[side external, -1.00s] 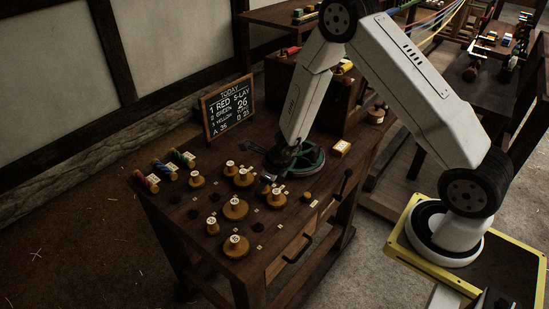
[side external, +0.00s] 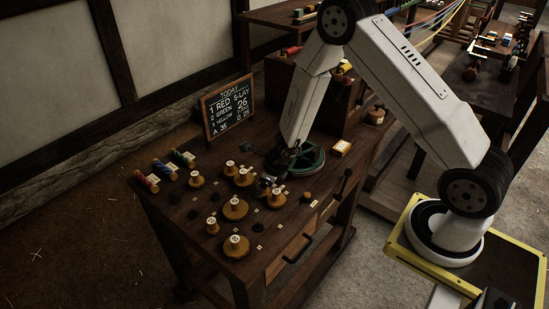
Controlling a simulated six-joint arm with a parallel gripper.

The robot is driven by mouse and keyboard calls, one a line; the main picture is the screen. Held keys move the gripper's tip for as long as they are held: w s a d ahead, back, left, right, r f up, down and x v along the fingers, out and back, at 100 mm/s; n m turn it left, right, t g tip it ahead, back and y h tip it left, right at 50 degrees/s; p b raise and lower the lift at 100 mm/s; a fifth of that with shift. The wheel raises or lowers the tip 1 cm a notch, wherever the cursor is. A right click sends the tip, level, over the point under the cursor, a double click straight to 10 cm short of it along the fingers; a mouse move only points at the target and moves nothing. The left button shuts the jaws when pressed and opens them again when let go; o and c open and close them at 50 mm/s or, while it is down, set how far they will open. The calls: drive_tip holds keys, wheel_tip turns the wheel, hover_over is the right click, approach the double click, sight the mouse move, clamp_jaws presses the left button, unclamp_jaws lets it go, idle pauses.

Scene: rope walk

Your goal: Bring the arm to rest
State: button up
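My gripper (side external: 265,183) is low over the dark wooden bench, at the end of my white arm, which reaches in from the right. It sits just left of a green round wheel or disc (side external: 312,160), among several wooden pegs with round bases. One peg (side external: 277,198) is just in front of it and another (side external: 243,177) is just to its left. The fingers are small and dark here, so I cannot tell whether they are open or shut, or whether they touch anything.
Several pegs, such as one at the front (side external: 236,246), stand on the bench (side external: 190,222). Coloured rope spools (side external: 165,170) lie at its left edge. A chalkboard (side external: 228,108) stands at the back.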

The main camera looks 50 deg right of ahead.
drive_tip(key=shift+r, duration=4)
drive_tip(key=shift+s+a+r+n, duration=0.25)
drive_tip(key=shift+r+n, duration=0.2)
drive_tip(key=shift+n, duration=0.35)
drive_tip(key=s+r+n, duration=0.5)
drive_tip(key=s+n, duration=0.3)
drive_tip(key=n, duration=0.7)
drive_tip(key=s+a+r+n+g+h, duration=0.1)
drive_tip(key=s+r+n, duration=0.3)
drive_tip(key=s+n, duration=0.4)
drive_tip(key=n, duration=0.7)
drive_tip(key=shift+a+r+g+h, duration=0.25)
drive_tip(key=shift+r+g+h, duration=0.05)
drive_tip(key=shift+r, duration=0.1)
